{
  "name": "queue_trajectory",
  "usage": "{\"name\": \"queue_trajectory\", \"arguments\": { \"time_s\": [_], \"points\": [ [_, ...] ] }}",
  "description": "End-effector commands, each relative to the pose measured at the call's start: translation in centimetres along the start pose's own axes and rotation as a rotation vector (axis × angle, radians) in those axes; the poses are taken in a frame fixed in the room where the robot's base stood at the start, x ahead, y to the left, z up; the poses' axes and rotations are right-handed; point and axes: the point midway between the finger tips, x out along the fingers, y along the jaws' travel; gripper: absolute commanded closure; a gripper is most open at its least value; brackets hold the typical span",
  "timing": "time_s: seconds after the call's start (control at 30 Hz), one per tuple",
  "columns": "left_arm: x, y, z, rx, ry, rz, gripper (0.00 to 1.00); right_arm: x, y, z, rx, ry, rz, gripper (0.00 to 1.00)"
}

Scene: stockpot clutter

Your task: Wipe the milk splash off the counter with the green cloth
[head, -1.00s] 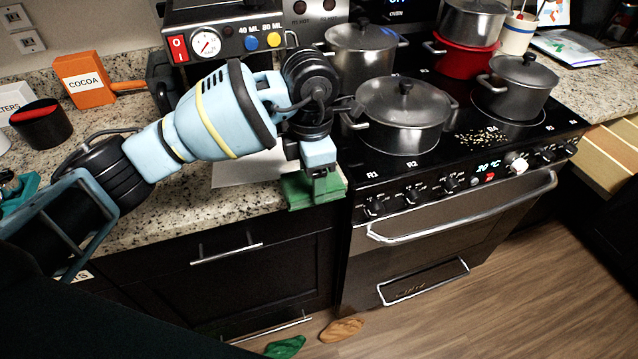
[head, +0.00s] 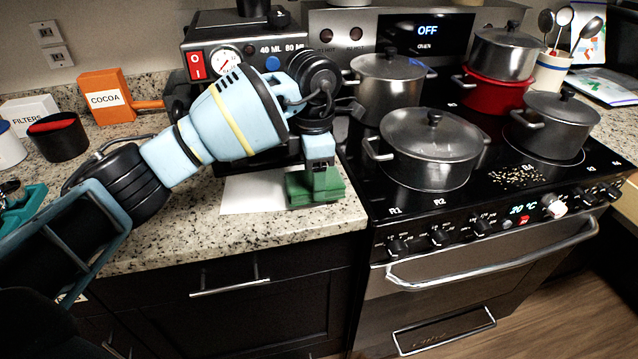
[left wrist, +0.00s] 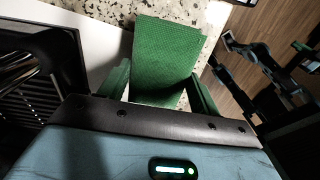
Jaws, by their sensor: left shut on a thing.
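My left gripper (head: 318,168) points down at the counter, shut on the green cloth (head: 302,190). The folded cloth is at counter level near the stove-side end of the counter; I cannot tell how firmly it touches. In the left wrist view the cloth (left wrist: 168,55) spreads out from between the fingers. A flat white patch (head: 250,195) with straight edges lies beside and partly behind the cloth. It also shows in the left wrist view (left wrist: 60,35). I cannot tell whether it is a sheet or the milk. No other splash is clear. My right gripper is not in view.
The coffee machine (head: 205,70) stands behind the cloth. The stove to the right holds several pots, the nearest a lidded stockpot (head: 430,150). An orange cocoa box (head: 106,98) and a dark cup (head: 58,137) stand back left. Front-left counter is bare granite.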

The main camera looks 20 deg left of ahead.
Motion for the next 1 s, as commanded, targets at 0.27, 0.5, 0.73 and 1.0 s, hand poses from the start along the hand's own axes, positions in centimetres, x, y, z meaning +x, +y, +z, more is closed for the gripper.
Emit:
{"name": "queue_trajectory", "arguments": {
  "time_s": [0.27, 0.5, 0.73, 1.0],
  "points": [
    [0.4, 2.0, 0.0, 0.0, 0.001, -0.001, 0.55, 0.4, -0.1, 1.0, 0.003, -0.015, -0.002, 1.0],
    [0.3, 2.5, 0.0, 0.0, 0.001, 0.0, 0.55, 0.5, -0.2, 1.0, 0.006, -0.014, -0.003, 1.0],
    [0.3, 2.5, 0.0, 0.0, 0.001, 0.0, 0.55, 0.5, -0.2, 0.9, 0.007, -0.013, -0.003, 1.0],
    [0.3, 2.5, 0.0, 0.0, 0.001, 0.0, 0.55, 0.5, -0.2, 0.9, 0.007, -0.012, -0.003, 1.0]
  ]
}}
